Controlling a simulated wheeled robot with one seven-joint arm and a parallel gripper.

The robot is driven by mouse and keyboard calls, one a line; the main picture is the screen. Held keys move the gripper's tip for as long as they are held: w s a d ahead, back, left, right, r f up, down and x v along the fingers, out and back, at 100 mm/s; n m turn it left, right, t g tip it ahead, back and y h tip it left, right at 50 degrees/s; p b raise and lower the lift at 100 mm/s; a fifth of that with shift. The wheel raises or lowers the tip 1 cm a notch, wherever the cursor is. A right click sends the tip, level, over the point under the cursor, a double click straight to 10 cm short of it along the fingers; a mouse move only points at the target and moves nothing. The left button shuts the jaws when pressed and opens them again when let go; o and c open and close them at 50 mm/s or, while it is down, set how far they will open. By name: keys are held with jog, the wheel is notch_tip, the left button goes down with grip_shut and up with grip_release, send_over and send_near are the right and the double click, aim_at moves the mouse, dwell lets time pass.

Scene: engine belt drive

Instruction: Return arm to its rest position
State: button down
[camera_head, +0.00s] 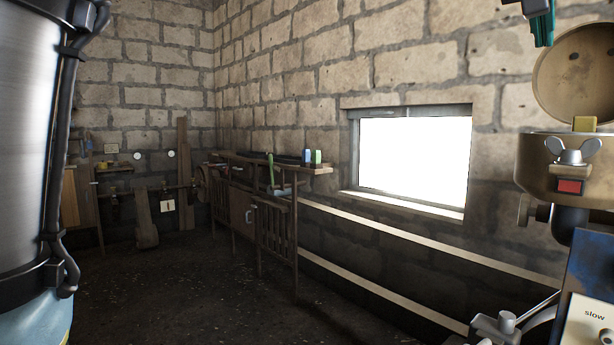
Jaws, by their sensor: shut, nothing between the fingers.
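The left edge of the picture is blocked from close up. At the right stands part of a machine, with a brass-coloured round body (532,182), a silver wing nut (573,151) and a blue panel (590,262) with a plate reading "slow". Two pale belt-like strips (400,239) run along the wall from the wooden bench to the machine. A teal part (543,27) hangs at the top right, cut off by the frame edge.
A wooden bench (243,207) with small green and blue items stands along the wall. A bright window (410,160) is to its right. More woodwork (145,220) stands in the far left corner. The dark floor (190,290) in the middle is clear.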

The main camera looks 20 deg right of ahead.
jog(key=w+a+f+n+y, duration=0.1)
jog(key=w+a+f, duration=0.2)
jog(key=w+f, duration=0.25)
jog(key=w+a+f+n+t+y, duration=0.1)
jog(key=w+a+f+y, duration=0.15)
jog(key=w+f, duration=0.35)
jog(key=w+a+f+n+y, duration=0.1)
jog(key=w+a+f, duration=0.25)
jog(key=w, duration=0.35)
jog(key=w+a+f+n+y, duration=0.35)
jog(key=w+a+f, duration=0.65)
jog(key=a+f, duration=0.45)
jog(key=a+f+n+g+y, duration=0.1)
jog(key=a+f, duration=0.5)
jog(key=a, duration=0.4)
jog(key=a+f+n+g+y, duration=0.1)
jog(key=a+f+n+y, duration=0.1)
jog(key=a+f, duration=0.6)
jog(key=s+a+f+n+g, duration=0.1)
jog(key=s+a+f, duration=0.1)
jog(key=a, duration=0.5)
jog(key=s+a+f+n+g, duration=0.1)
jog(key=s+a+f+n, duration=0.1)
jog(key=s+a, duration=0.3)
jog(key=a+f, duration=0.1)
jog(key=a, duration=0.2)
jog(key=shift+s+f+y, duration=0.2)
jog(key=shift+s+y, duration=0.1)
